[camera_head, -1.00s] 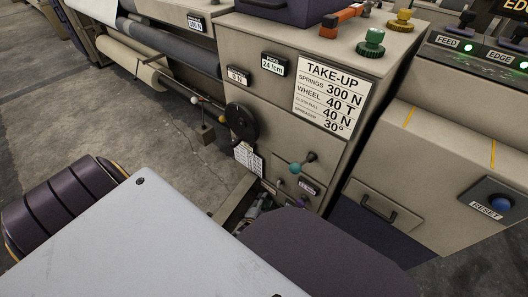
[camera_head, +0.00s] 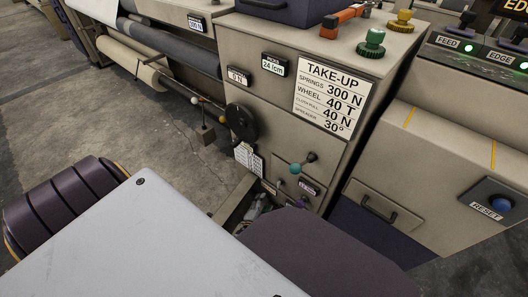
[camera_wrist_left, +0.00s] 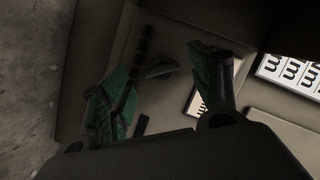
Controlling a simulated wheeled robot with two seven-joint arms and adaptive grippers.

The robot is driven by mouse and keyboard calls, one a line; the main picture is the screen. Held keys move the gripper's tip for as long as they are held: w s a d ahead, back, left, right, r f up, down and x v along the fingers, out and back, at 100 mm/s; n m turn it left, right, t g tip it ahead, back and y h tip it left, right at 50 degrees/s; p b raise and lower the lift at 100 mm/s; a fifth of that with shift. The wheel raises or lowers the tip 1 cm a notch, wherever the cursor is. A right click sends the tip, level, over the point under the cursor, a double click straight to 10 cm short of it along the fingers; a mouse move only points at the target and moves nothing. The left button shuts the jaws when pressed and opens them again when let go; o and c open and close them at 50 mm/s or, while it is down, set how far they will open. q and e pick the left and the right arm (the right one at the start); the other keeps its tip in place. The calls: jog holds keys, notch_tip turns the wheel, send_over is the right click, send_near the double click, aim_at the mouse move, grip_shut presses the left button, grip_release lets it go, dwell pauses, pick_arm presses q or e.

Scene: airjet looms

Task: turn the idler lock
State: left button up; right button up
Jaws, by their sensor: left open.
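In the left wrist view my left gripper (camera_wrist_left: 150,72) is open, its two green-padded fingers spread in front of a beige panel. A dark knob or lever (camera_wrist_left: 160,68) stands on that panel between the fingers, apart from both pads. I cannot tell for sure whether it is the idler lock. In the head view a small part of the left gripper (camera_head: 262,204) shows low beside the take-up cabinet (camera_head: 275,120), mostly hidden by my own body. A teal ball knob (camera_head: 295,168) on a dark lever sits above small labels on the cabinet's lower face. My right gripper is not in view.
A black handwheel (camera_head: 241,122) sticks out from the cabinet's left side. White labels (camera_wrist_left: 288,75) lie right in the dim wrist view. Bare floor (camera_head: 170,150) is at left.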

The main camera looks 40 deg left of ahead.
pick_arm(q)
jog(key=v, duration=0.6)
jog(key=shift+s, duration=0.15)
dwell(0.3)
jog(key=shift+d, duration=0.15)
dwell(0.4)
